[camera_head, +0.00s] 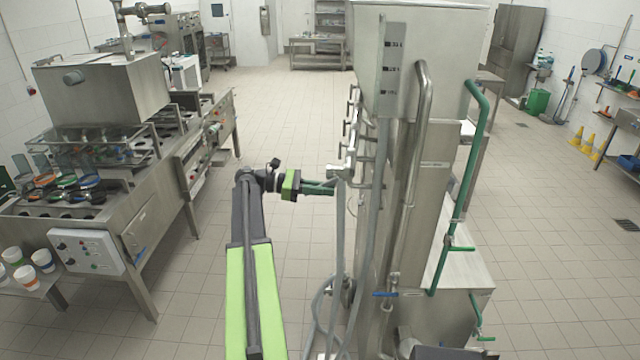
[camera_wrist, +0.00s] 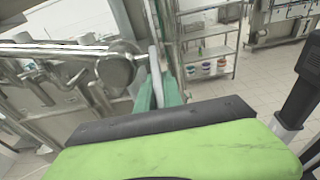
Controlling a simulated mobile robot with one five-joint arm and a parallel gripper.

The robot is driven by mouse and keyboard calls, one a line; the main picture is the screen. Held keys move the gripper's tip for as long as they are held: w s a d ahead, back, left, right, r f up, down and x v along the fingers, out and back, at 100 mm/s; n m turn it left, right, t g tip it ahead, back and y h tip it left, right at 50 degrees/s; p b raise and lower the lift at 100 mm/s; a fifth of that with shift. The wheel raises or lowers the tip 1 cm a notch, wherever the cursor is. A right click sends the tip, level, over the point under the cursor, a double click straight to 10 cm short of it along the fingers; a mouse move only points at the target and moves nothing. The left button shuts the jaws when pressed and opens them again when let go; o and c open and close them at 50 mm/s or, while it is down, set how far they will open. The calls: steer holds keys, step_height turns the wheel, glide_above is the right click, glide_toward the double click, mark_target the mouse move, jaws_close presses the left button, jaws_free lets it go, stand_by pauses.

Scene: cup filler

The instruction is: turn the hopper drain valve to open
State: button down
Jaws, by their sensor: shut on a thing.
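The hopper is a tall steel tank (camera_head: 440,50) right of centre in the head view, with pipes and several valves on its left side. My gripper (camera_head: 333,187) reaches right to this side. In the wrist view, my gripper's green fingers (camera_wrist: 158,93) are shut on a thin grey lever (camera_wrist: 155,70), which looks like the drain valve handle. The lever stands near upright beside a round steel pipe fitting (camera_wrist: 117,70). In the head view the lever's grip point is too small to make out, and the fingertips partly hide it.
Grey hoses (camera_head: 340,265) hang just right of my gripper, down to the floor. A green pipe (camera_head: 463,180) runs down the tank's right side. A steel counter with a control box (camera_head: 88,251) stands at left.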

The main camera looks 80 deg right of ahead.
steer(key=shift+s, duration=0.1)
steer(key=c, duration=1.5)
jaws_free()
steer(key=shift+s, duration=0.2)
steer(key=shift+w, duration=0.1)
steer(key=shift+w+r, duration=0.1)
steer(key=shift+w, duration=0.35)
steer(key=p+v, duration=0.1)
steer(key=v, duration=1)
steer(key=shift+w+p, duration=0.1)
steer(key=shift+p, duration=0.2)
